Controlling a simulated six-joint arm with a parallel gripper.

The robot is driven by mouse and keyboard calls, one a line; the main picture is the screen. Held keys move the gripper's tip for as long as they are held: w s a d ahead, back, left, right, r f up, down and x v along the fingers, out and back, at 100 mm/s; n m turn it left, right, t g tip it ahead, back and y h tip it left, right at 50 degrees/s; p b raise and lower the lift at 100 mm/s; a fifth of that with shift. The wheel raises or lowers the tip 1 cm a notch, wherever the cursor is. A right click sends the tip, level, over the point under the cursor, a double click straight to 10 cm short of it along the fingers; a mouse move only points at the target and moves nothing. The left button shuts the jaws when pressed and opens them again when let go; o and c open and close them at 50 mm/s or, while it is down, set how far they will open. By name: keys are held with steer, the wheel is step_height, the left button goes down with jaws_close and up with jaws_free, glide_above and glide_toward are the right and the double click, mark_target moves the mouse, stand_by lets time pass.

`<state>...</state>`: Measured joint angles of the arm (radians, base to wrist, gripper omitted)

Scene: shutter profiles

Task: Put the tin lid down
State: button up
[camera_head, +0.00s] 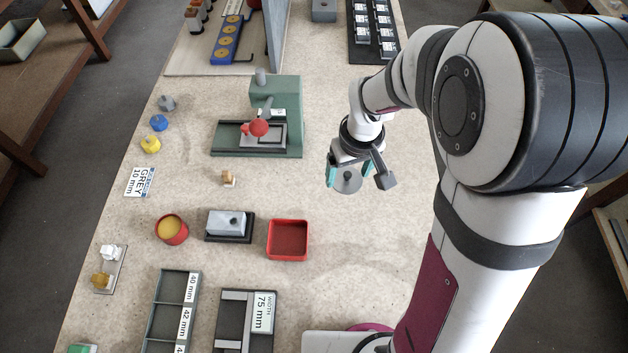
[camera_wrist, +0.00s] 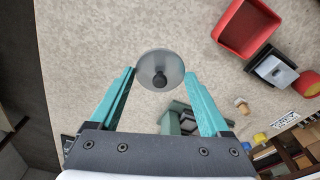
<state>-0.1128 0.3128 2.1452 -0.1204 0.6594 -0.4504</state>
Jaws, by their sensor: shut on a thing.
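The tin lid (camera_head: 347,183) is a round grey disc with a dark knob. It is between the teal fingers of my gripper (camera_head: 349,173), which is shut on it, over the right part of the bench. In the wrist view the lid (camera_wrist: 160,60) spans the space between the fingertips of my gripper (camera_wrist: 161,73), with its knob towards the camera. Bench surface shows around it; its exact height above the bench is hard to tell. An open red round tin (camera_head: 171,230) with yellow contents stands at the left of the bench.
A red square tray (camera_head: 288,254) lies left of and nearer than my gripper. A grey block on a dark base (camera_head: 228,224) sits between tray and tin. A green press-like fixture (camera_head: 287,91) stands behind to the left. The bench around the lid is clear.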

steer(key=n, duration=0.1)
steer(key=w+a+n, duration=0.1)
steer(key=shift+w+a+f+n, duration=0.1)
steer(key=shift+w+a+n, duration=0.05)
steer(key=shift+w+n, duration=0.15)
glide_above(290, 192)
steer(key=f, duration=0.6)
steer(key=shift+s+d+f, duration=0.2)
steer(key=shift+s+d, duration=0.05)
steer(key=shift+d, duration=0.15)
steer(key=shift+a+f, duration=0.15)
steer(key=shift+f, duration=0.95)
steer(key=shift+a+f, duration=0.15)
steer(key=shift+f, duration=0.9)
steer(key=shift+f, duration=0.1)
steer(key=o, duration=1.3)
steer(key=shift+w, duration=0.1)
